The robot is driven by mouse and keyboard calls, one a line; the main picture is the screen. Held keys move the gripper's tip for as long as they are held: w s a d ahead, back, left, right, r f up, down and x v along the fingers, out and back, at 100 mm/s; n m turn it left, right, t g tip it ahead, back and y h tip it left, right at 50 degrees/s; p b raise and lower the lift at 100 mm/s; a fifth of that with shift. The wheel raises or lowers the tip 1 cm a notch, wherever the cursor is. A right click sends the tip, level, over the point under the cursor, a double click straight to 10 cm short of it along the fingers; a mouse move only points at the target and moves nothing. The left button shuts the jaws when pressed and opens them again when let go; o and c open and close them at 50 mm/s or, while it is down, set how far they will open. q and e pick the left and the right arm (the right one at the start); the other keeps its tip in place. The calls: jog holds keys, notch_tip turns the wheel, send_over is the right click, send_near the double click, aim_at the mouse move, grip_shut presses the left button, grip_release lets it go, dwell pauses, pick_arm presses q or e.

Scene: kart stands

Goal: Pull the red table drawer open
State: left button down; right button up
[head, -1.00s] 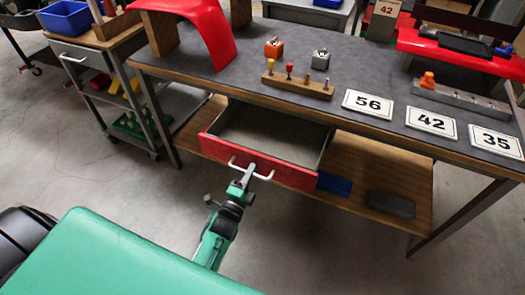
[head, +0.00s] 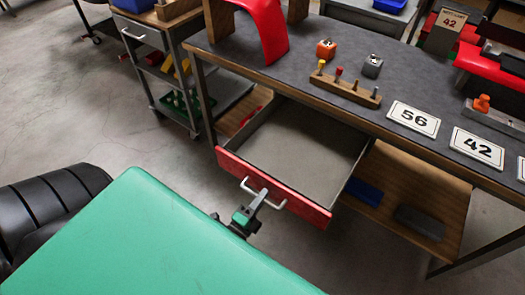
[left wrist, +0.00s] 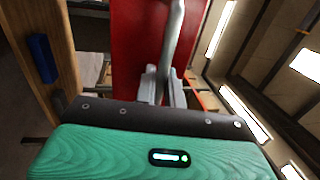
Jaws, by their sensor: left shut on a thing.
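The red-fronted drawer (head: 268,190) is pulled out well from under the dark-topped table (head: 340,92), and its grey inside looks empty. A white bar handle (head: 277,204) is on its red front. My left gripper (head: 261,195) is shut on the handle near its middle. In the left wrist view the gripper fingers (left wrist: 165,85) close around the pale handle bar (left wrist: 173,40) in front of the red drawer front (left wrist: 138,50). My right gripper is not in view.
A blue bin (head: 366,194) and a dark bin (head: 419,222) lie on the lower shelf. A wheeled cart (head: 165,75) stands at left.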

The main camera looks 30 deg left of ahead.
pick_arm(q)
jog(key=c, duration=1.6)
grip_release()
jog(key=shift+s+f, duration=0.1)
jog(key=shift+s, duration=0.05)
jog(key=s, duration=0.4)
jog(key=s+f+b, duration=0.1)
jog(key=s, duration=0.3)
jog(key=s+f, duration=0.1)
jog(key=s, duration=0.4)
jog(key=shift+s+a+f+b, duration=0.1)
jog(key=shift+a+f+b, duration=0.1)
jog(key=shift+b, duration=0.1)
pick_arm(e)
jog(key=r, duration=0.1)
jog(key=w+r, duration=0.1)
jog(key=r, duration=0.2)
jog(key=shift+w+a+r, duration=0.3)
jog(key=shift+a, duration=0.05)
